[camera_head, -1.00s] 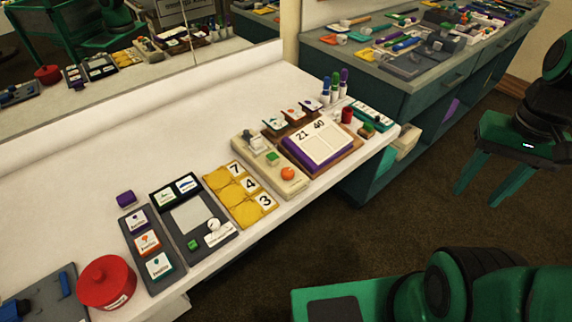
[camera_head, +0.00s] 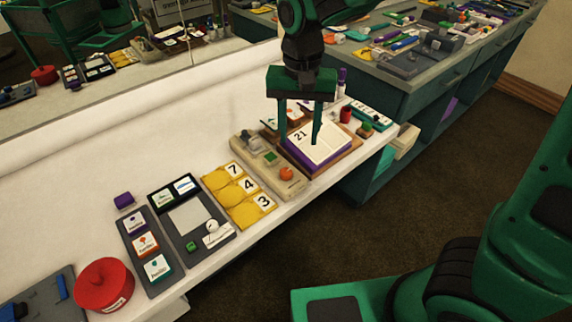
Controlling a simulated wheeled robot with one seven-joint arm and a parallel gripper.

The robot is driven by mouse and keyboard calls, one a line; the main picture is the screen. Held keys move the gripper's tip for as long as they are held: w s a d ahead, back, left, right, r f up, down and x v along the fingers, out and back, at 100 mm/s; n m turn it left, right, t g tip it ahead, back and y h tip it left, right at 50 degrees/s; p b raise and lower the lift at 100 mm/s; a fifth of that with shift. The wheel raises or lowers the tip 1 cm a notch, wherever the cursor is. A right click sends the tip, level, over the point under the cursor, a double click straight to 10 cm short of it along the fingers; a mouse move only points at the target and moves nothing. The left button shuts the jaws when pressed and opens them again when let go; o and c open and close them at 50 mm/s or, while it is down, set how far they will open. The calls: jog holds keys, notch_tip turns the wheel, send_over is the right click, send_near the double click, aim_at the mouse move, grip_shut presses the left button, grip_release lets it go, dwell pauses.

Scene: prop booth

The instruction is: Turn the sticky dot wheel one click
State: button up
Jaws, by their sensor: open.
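No part is clearly readable as the sticky dot wheel. A round red drum (camera_head: 104,286) with a small knob on top and a pale label sits at the lower left of the counter. A beige panel (camera_head: 287,186) at the middle right carries a round orange knob (camera_head: 286,174), a green square and a grey part.
Yellow number panels (camera_head: 238,196), a dark tray (camera_head: 190,218) with a white knob, and a grey card strip (camera_head: 163,278) line the white counter (camera_head: 60,222). Bare counter lies behind the row.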

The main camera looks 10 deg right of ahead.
aim_at(286, 171)
jog(key=a+f, duration=0.1)
jog(key=f, duration=0.2)
jog(key=a+f, duration=0.1)
jog(key=f, duration=0.3)
jog(key=a+f, duration=0.1)
jog(key=f, duration=0.3)
jog(key=shift+s+f, duration=0.1)
jog(key=shift+f, duration=0.05)
jog(key=shift+c, duration=0.4)
jog(key=c, duration=1)
